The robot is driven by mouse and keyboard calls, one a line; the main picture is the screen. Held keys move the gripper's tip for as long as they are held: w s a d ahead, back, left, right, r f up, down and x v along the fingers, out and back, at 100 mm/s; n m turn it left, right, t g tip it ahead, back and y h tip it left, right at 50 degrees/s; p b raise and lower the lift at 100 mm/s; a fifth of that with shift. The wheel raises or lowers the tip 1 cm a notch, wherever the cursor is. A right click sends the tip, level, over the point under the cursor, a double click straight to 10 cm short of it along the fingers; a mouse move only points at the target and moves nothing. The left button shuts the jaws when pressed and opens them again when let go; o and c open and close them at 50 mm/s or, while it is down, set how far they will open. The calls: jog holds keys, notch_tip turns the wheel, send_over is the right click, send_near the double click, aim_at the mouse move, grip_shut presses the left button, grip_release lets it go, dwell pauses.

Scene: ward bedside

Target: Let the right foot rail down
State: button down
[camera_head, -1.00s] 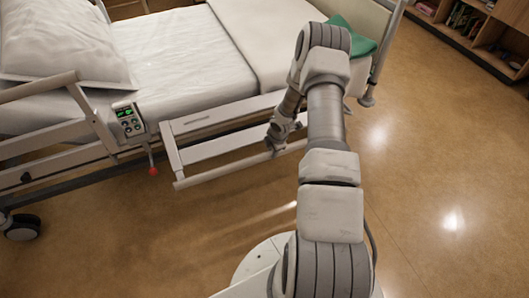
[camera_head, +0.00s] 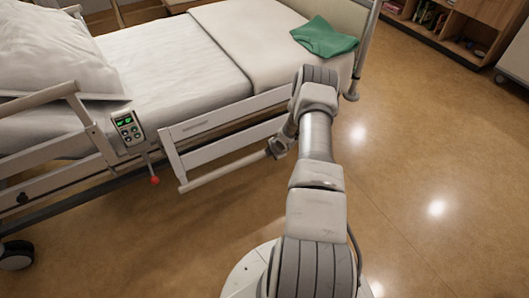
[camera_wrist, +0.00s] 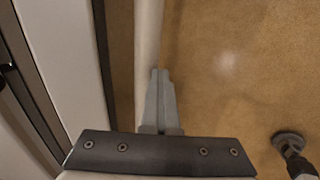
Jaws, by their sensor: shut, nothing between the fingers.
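The right foot rail (camera_head: 225,168) is a pale frame along the near side of the bed, toward its foot end. It hangs low, with its long bar below mattress level and out from the bed side. My gripper (camera_head: 274,151) is at the right part of that bar, partly hidden by my arm. In the wrist view the shut, empty fingers (camera_wrist: 159,72) lie right beside a pale bar (camera_wrist: 148,35); I cannot tell whether they touch it. A lever with a red knob (camera_head: 155,180) hangs below the control panel (camera_head: 127,128), left of the rail.
The raised head rail (camera_head: 75,115) stands at the left by the pillow (camera_head: 40,50). A green cloth (camera_head: 325,38) lies on the foot of the mattress. A caster (camera_wrist: 288,138) shows at lower right in the wrist view. The floor to the right is clear up to the shelves (camera_head: 450,30).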

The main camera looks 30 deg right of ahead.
jog(key=shift+c, duration=2.2)
grip_release()
jog(key=shift+s+a+f, duration=0.1)
jog(key=shift+s+f, duration=0.4)
jog(key=shift+f, duration=0.05)
jog(key=shift+w, duration=0.1)
jog(key=d+p+v, duration=0.1)
jog(key=p+v, duration=0.5)
jog(key=v, duration=1.1)
jog(key=shift+a+r, duration=0.35)
jog(key=shift+a, duration=0.05)
jog(key=shift+w, duration=0.1)
